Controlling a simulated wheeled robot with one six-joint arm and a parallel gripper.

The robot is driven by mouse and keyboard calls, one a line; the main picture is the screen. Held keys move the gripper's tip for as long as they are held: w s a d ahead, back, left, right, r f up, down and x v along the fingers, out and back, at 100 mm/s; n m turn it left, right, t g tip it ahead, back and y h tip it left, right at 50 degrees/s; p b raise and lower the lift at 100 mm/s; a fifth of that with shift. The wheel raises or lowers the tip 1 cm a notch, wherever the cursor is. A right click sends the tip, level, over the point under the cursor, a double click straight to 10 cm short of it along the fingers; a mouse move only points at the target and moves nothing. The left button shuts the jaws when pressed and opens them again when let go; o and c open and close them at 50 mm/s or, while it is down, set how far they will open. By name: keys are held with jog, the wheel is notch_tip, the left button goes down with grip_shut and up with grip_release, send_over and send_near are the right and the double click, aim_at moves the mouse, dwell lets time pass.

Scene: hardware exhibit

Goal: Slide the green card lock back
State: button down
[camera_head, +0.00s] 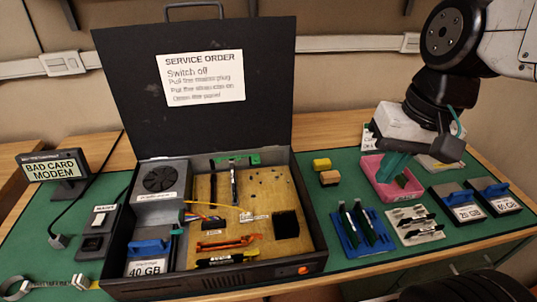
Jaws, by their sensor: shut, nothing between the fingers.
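The green card lock appears to be the small green piece (240,158) at the back edge of the tan board in the open black case (220,287). A dark upright card (234,184) stands just in front of it. At this size I cannot tell the lock's exact position. The fingers hide part of the tray.
The raised lid (120,95) bears a service order sheet (203,76). A blue card rack (350,240), a white card rack (416,238) and drives (461,212) stand at right. A modem sign (53,168) stands left.

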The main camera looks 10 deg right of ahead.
aim_at(259, 161)
jog(key=w+a+f+m+y, duration=0.1)
jog(key=w+f+m+y, duration=0.1)
jog(key=w+f+m, duration=0.2)
jog(key=w+a+f+m+y, duration=0.1)
jog(key=w+f+m+y, duration=0.2)
jog(key=w+m, duration=0.5)
jog(key=w+a+f+m+t+y, duration=0.1)
jog(key=w+f+m, duration=0.4)
jog(key=w, duration=0.9)
jog(key=shift+a+f+m+y, duration=0.25)
jog(key=shift+a+m+y, duration=0.3)
jog(key=shift+m+y, duration=0.2)
jog(key=x, duration=1)
jog(key=shift+a+f, duration=0.1)
jog(key=shift+f, duration=0.05)
jog(key=shift+w+a, duration=0.15)
jog(key=shift+a, duration=0.45)
jog(key=shift+w+a, duration=0.15)
jog(key=shift+a, duration=0.45)
jog(key=shift+w+a, duration=0.2)
jog(key=shift+a, duration=0.4)
jog(key=shift+a, duration=0.1)
